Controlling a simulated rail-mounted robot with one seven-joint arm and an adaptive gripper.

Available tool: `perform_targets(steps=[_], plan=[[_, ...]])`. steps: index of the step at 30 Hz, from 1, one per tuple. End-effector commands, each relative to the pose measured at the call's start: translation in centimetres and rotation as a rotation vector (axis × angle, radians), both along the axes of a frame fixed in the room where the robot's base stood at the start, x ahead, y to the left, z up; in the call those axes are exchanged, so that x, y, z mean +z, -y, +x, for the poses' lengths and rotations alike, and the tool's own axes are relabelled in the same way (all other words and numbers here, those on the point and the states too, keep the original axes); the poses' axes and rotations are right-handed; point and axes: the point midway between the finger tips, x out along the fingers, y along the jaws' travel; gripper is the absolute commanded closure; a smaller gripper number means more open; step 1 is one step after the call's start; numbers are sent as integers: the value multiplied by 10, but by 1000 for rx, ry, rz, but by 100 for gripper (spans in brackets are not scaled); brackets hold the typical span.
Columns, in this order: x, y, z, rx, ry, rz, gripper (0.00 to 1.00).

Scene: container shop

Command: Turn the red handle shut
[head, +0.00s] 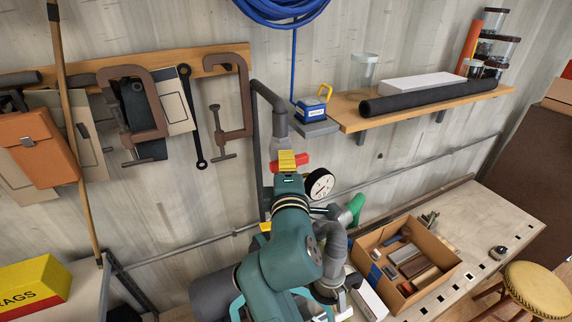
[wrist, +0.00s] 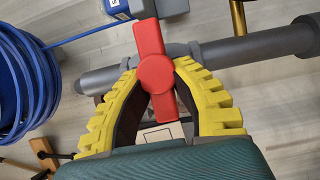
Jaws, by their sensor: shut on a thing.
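The red handle (head: 303,159) sits on the grey pipe (head: 280,123) against the wall. It lies across the pipe, slightly tilted. In the wrist view the handle (wrist: 149,38) runs roughly up and down the picture, with a round hub in its middle, while the pipe (wrist: 265,48) runs crosswise behind it. My gripper (head: 287,157) has its yellow ribbed fingers at the handle. In the wrist view the gripper (wrist: 157,69) is shut on the handle, one finger on each side near the hub. The fingers hide the handle's middle in the head view.
A round gauge (head: 319,185) and a green handle (head: 353,208) are close by, lower right. Clamps (head: 243,95) hang to the left. A cardboard box (head: 447,262) stands on the bench.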

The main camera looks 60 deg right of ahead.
Motion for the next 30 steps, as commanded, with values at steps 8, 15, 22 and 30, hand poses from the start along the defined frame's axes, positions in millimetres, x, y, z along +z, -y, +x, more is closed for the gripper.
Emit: perform_targets(steps=[8, 15, 22, 30], plan=[[-4, 1, 0, 0, -9, 3, 100], [-3, 1, 0, -1, -7, 2, 50], [-1, 0, 0, -1, -4, 0, 50], [-2, -26, -13, 2, -4, 0, 50]])
